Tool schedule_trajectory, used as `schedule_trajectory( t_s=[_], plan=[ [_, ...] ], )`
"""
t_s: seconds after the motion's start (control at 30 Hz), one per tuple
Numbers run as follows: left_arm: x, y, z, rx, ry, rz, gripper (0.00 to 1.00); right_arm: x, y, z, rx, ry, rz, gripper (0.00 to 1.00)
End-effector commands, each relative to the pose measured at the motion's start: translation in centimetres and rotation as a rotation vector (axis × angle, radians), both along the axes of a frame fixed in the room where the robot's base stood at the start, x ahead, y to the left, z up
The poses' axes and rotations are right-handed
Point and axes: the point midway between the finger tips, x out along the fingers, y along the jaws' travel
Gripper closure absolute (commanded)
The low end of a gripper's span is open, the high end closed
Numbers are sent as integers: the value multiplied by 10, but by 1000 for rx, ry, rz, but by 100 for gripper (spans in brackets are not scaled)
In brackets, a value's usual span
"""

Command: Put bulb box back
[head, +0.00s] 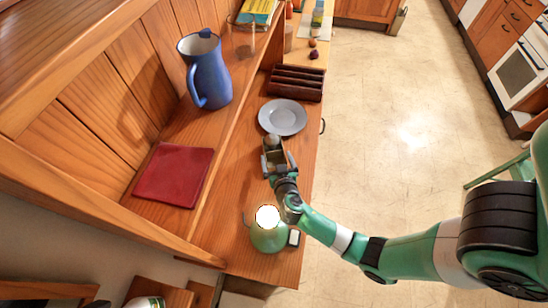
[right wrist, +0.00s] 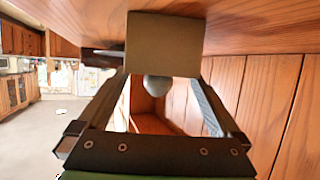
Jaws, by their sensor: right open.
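My right gripper (head: 278,162) is above the wooden counter, between the grey plate and the green lamp. Its jaws are open, with a finger on each side of a small tan box (head: 275,156). In the right wrist view the box (right wrist: 164,45) is between the ends of the open fingers (right wrist: 165,80); I cannot tell if they touch it. A rounded grey thing, seemingly a bulb (right wrist: 157,88), shows at the box's edge, and a pale round thing (head: 272,141) shows beside the box in the head view. My left gripper is out of view.
A grey plate (head: 283,117) and a dark slotted rack (head: 295,82) lie beyond the gripper. A lit green lamp (head: 268,238) stands on the near side. Open floor lies right.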

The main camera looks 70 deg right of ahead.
Motion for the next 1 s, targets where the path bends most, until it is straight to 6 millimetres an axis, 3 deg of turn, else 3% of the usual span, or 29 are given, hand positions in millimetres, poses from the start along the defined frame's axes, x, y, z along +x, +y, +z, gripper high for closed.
schedule_trajectory(
  t_s=[0.13, 0.4, 0.67, 1.0],
  plan=[
    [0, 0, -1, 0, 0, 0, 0, 3, -5, -5, 1, 1, -1, 0],
    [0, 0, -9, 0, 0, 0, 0, 24, -36, -25, 1, 0, -2, 0],
    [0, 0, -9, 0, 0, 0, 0, 26, -38, -25, 0, 0, 0, 2],
    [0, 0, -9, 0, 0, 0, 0, 26, -37, -25, 1, 1, 0, 63]
  ],
)
